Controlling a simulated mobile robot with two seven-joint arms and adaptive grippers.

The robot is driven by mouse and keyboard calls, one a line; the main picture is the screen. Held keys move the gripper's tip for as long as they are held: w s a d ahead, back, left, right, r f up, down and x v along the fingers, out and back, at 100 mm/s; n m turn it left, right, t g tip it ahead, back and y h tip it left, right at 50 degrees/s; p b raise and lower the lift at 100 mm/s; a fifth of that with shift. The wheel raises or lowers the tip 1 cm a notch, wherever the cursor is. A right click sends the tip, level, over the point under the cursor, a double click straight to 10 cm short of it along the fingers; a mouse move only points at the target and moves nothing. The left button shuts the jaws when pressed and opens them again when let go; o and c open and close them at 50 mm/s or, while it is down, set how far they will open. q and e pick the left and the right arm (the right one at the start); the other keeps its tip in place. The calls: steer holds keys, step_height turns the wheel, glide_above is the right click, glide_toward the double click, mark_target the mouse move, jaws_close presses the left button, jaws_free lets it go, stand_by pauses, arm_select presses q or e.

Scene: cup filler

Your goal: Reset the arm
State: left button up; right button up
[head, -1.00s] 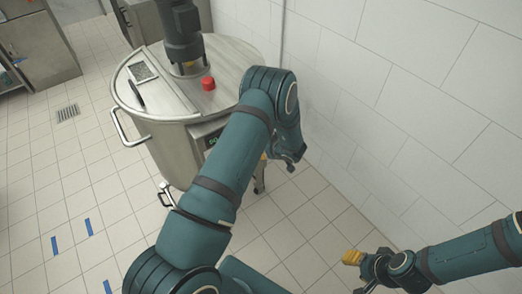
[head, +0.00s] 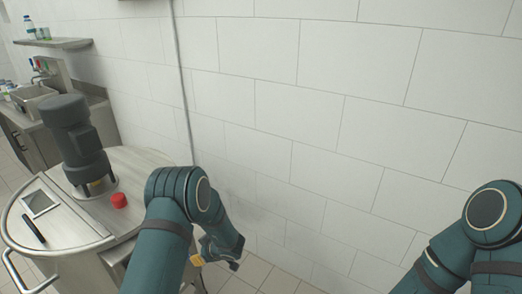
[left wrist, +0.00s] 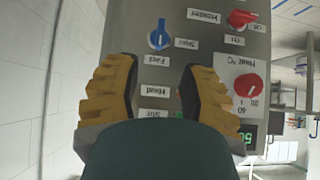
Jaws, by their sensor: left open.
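My left arm comes up from the bottom in the head view, and its gripper (head: 205,258) hangs low beside the steel tank (head: 75,262), between it and the tiled wall. In the left wrist view the left gripper (left wrist: 158,78) is open and empty, its two yellow-and-black fingers wide apart. Between and beyond them is a steel control panel (left wrist: 188,18) with a blue knob (left wrist: 159,36), two red knobs (left wrist: 248,85) and a green display (left wrist: 250,134); labels appear upside down. My right arm bends in at the right edge of the head view; its gripper is out of view.
A dark motor (head: 76,140) and a red button (head: 119,200) stand on the tank lid. A white tiled wall (head: 320,120) fills the middle and right. A counter with a sink (head: 32,95) and a shelf (head: 55,43) are at the far left.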

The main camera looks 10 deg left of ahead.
arm_select(q)
steer(key=s+d+m+g+h, duration=0.1)
steer(key=s+d+m+h, duration=1)
steer(key=s+d, duration=0.9)
steer(key=s+h, duration=0.1)
steer(key=s, duration=0.2)
steer(key=shift+s+m+g, duration=0.25)
steer(key=shift+m+g, duration=0.05)
steer(key=shift+g, duration=0.1)
